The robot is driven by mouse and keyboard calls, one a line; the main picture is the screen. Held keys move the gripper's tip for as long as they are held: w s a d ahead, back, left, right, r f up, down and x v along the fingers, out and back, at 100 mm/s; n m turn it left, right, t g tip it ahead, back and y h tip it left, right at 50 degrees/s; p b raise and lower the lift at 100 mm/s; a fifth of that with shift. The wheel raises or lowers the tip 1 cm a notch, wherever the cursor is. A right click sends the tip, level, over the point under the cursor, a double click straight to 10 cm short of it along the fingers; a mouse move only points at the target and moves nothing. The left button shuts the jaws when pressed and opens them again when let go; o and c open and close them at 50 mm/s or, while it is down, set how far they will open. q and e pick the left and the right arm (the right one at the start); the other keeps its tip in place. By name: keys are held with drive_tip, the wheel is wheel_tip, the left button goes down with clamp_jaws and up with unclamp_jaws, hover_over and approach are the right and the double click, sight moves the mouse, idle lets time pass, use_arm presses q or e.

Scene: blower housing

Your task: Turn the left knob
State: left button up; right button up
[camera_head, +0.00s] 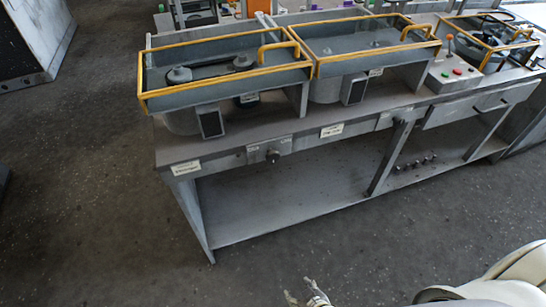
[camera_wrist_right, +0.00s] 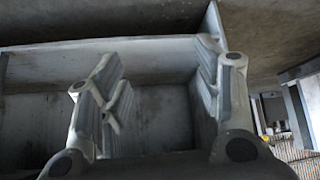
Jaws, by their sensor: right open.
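A small dark round knob (camera_head: 272,155) sits on the front panel of the grey workbench (camera_head: 225,163), towards its left end, with small markings on the panel beside it. My right gripper (camera_head: 310,292) is low at the bottom edge of the head view, in front of the bench and well apart from the knob. In the right wrist view its two fingers (camera_wrist_right: 160,62) are spread with nothing between them. I cannot make out the knob in that view. My left gripper is in neither view.
Two yellow-framed covers (camera_head: 225,88) stand on the bench, with a control box (camera_head: 455,72) carrying buttons to the right. Several small round parts (camera_head: 416,163) show below the right part of the bench. A support leg (camera_head: 390,158) stands mid-bench. The floor (camera_head: 100,220) at left is clear.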

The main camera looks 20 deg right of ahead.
drive_tip(key=w+a+r+t, duration=0.1)
drive_tip(key=w+r+t, duration=0.5)
drive_tip(key=w+r, duration=0.9)
drive_tip(key=t, duration=0.5)
approach(273, 159)
drive_tip(key=shift+h, duration=0.4)
drive_tip(key=w, duration=0.4)
drive_tip(key=w+p, duration=0.1)
drive_tip(key=w, duration=0.3)
drive_tip(key=shift+w+a+r, duration=0.25)
drive_tip(key=shift+c, duration=0.4)
drive_tip(key=c, duration=0.9)
drive_tip(key=shift+m, duration=0.4)
